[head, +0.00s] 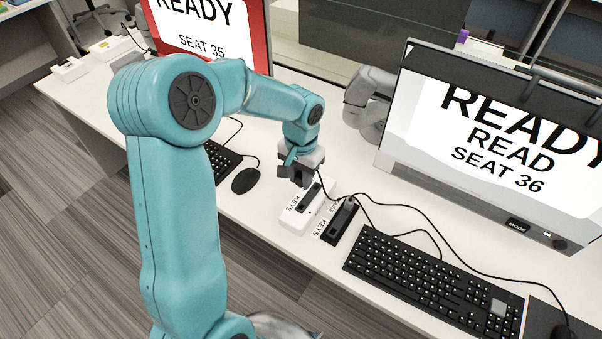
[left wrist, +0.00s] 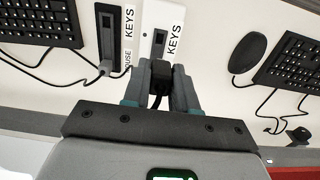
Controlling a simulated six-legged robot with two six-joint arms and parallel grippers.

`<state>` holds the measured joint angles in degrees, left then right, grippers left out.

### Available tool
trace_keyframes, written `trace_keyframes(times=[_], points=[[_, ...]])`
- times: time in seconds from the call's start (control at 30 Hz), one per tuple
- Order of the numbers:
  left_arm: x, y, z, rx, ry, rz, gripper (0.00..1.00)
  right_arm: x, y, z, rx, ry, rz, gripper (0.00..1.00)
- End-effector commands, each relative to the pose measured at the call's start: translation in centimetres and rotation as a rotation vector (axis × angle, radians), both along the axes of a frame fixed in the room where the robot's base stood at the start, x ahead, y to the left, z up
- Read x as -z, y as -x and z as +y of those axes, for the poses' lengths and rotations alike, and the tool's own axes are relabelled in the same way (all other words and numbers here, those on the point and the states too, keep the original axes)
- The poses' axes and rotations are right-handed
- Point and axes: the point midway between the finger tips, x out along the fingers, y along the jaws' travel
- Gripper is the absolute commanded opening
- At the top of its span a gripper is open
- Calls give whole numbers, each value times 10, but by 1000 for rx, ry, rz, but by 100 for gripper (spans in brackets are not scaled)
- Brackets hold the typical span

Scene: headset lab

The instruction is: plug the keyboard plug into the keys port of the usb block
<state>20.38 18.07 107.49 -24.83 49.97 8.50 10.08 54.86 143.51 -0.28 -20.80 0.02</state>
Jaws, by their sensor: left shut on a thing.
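My left gripper (head: 300,182) is over the far end of a white usb block (head: 292,222) labelled KEYS. In the left wrist view the gripper (left wrist: 160,78) is shut on a black plug (left wrist: 160,70), with its cable running back between the fingers. The white block (left wrist: 173,14) lies ahead of the plug, with a dark open port (left wrist: 158,42) beside its KEYS label. Whether the plug touches the block is hidden. A black usb block (head: 340,222) with its own KEYS label lies alongside. A grey plug (left wrist: 105,68) sits at its MOUSE end. My right gripper is not in view.
A black keyboard (head: 430,280) lies to the right, and a mouse (head: 246,180) and another keyboard (head: 220,160) to the left. Cables (head: 400,207) cross the white table near the blocks. Monitors for seat 35 (head: 205,25) and seat 36 (head: 490,140) stand behind.

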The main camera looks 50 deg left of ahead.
Motion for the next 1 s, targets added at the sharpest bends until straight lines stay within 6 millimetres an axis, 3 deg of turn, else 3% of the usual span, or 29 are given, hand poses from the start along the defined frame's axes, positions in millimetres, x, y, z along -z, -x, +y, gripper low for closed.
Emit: trace_keyframes(times=[0.07,0.57,1.0], points=[[8,0,0,0,0,0,0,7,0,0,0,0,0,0],[12,0,0,-1,0,0,0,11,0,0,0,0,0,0],[55,0,0,-1,-2,-1,0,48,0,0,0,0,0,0]])
